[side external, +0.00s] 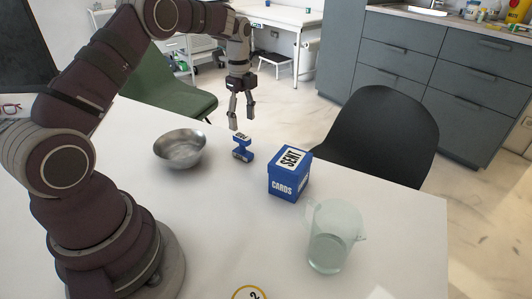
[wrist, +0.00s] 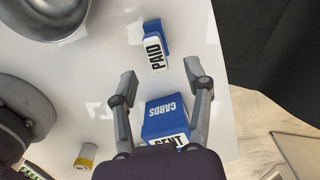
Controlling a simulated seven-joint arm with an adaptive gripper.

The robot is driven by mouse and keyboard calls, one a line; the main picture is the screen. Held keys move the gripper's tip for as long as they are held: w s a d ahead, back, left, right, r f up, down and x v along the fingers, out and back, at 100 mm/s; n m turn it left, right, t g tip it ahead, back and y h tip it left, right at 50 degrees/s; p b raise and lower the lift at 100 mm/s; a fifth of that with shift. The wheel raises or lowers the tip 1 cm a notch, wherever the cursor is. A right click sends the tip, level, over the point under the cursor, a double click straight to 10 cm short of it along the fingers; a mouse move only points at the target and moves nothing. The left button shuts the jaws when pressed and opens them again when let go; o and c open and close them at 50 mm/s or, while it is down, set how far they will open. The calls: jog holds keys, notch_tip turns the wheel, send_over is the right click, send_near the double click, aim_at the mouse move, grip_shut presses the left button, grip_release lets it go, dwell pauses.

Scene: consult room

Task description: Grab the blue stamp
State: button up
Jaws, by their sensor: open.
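The blue stamp (side external: 243,155) stands on the white table between the metal bowl and the blue box. In the wrist view the stamp (wrist: 154,46) lies ahead of my fingertips, with a white strip reading "PAID". My gripper (side external: 242,119) hangs above the stamp, fingers pointing down, open and empty. In the wrist view my gripper (wrist: 160,76) has its two fingers spread wide, and the stamp is beyond them, not between them. The fingers do not appear to touch anything.
A blue box (side external: 287,184) marked "CARDS" and "SENT" stands right of the stamp. A metal bowl (side external: 180,148) is to its left. A clear jug (side external: 334,240) stands near the table's right front. A black chair (side external: 385,135) is behind the table.

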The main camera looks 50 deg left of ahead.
aim_at(242, 135)
jog(key=f, duration=0.7)
jog(key=shift+s+f, duration=0.25)
jog(key=shift+f, duration=0.05)
grip_shut()
